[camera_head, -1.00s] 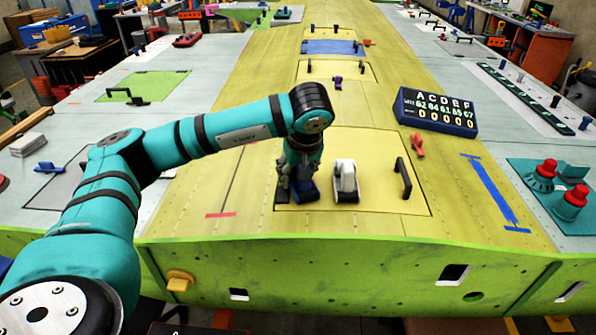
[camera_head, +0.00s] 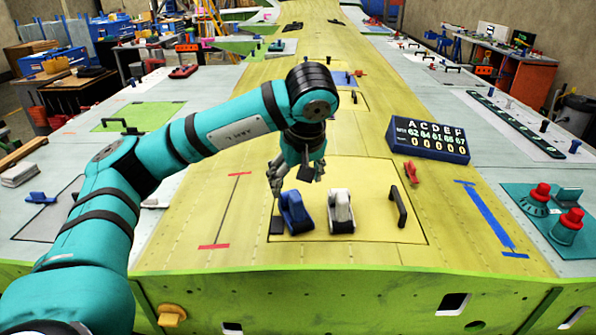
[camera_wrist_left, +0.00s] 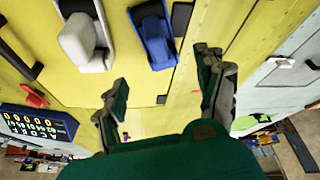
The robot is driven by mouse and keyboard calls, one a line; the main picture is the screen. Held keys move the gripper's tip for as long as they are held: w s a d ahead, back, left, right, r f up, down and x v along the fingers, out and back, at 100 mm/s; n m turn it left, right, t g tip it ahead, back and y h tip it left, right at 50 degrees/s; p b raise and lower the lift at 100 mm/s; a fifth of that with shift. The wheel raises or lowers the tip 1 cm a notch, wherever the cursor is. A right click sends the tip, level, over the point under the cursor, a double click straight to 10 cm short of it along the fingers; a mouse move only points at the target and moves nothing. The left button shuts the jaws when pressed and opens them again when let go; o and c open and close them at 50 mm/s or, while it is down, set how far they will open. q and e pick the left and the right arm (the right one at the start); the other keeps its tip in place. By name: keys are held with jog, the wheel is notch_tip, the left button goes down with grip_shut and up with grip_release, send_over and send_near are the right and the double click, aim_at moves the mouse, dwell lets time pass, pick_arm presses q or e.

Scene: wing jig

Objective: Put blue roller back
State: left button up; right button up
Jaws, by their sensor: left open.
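The blue roller (camera_head: 295,212) stands on the yellow panel, just left of a white roller-like device (camera_head: 341,213). In the left wrist view the blue roller (camera_wrist_left: 155,40) is beside the white one (camera_wrist_left: 80,42). My left gripper (camera_head: 296,178) is open and empty, apart from the blue roller and above it. In the left wrist view both fingers of the left gripper (camera_wrist_left: 164,75) are spread with nothing between them. My right gripper is not in view.
A black handle (camera_head: 397,209) stands right of the white device. A blue counter box (camera_head: 430,139) and a red clamp-like piece (camera_head: 411,172) are farther right. Blue tape (camera_head: 490,217) and red-ended marks (camera_head: 214,246) lie on the surface. The panel behind the rollers is clear.

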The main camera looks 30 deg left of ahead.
pick_arm(q)
jog(key=shift+v, duration=1.85)
